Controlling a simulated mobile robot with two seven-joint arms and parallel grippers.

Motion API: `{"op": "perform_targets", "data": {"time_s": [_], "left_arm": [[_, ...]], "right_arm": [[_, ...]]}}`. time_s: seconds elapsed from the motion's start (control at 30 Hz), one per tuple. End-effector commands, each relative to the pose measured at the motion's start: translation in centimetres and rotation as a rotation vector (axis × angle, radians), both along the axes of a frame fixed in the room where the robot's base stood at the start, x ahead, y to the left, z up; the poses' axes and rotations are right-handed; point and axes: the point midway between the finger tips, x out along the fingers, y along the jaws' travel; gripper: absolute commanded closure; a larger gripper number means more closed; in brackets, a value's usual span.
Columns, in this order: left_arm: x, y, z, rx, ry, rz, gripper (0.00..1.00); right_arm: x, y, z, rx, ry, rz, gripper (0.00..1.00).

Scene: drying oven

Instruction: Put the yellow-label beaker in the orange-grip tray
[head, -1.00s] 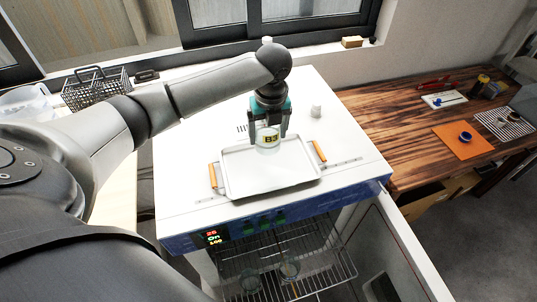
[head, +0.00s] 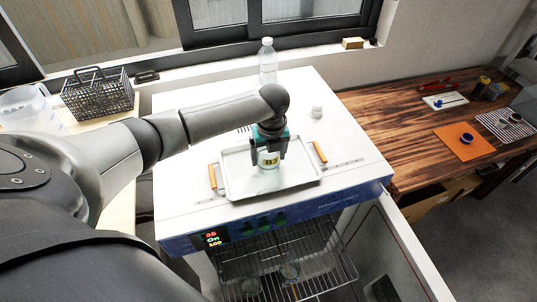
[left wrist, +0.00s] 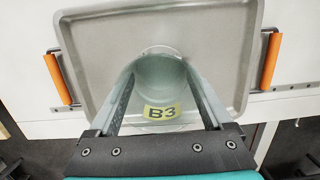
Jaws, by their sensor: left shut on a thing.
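The yellow-label beaker (head: 268,161), marked B3, is clear glass and upright. My left gripper (head: 268,152) is shut around its sides. In the left wrist view the beaker (left wrist: 161,92) sits between the fingers of the gripper (left wrist: 160,85), over the tray floor. The orange-grip tray (head: 237,181) is a light grey shallow tray on top of the white oven, with an orange handle at each side. It also shows in the left wrist view (left wrist: 205,22). Whether the beaker's base touches the tray floor I cannot tell. My right gripper is not in view.
The oven (head: 345,176) stands open below, with glassware (head: 290,270) on its wire rack. A clear bottle (head: 267,62) and a small white object (head: 316,112) are behind the tray. A black wire basket (head: 97,95) is at left. The wooden table (head: 400,120) is at right.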

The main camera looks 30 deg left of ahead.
Motion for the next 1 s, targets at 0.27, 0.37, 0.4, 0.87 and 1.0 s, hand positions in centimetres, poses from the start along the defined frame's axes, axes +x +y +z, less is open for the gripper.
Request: {"op": "perform_targets", "data": {"time_s": [0.27, 0.37, 0.4, 0.87, 1.0], "left_arm": [[0.0, 0.0, -0.2, 0.0, 0.002, -0.001, 0.0], [0.0, 0.0, -0.1, 0.0, 0.002, -0.001, 0.0], [0.0, 0.0, -0.1, -0.001, 0.001, -0.001, 0.0], [-0.6, -0.8, 7.1, 0.0, -0.003, -0.002, 0.0], [-0.9, -1.1, 9.7, 0.0, -0.003, -0.001, 0.0]], "right_arm": [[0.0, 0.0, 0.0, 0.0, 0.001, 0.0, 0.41], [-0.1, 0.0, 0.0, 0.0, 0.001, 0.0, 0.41], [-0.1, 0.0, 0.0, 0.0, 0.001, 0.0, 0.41], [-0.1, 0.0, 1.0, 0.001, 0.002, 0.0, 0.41], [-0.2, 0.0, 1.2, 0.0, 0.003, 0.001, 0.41]]}}
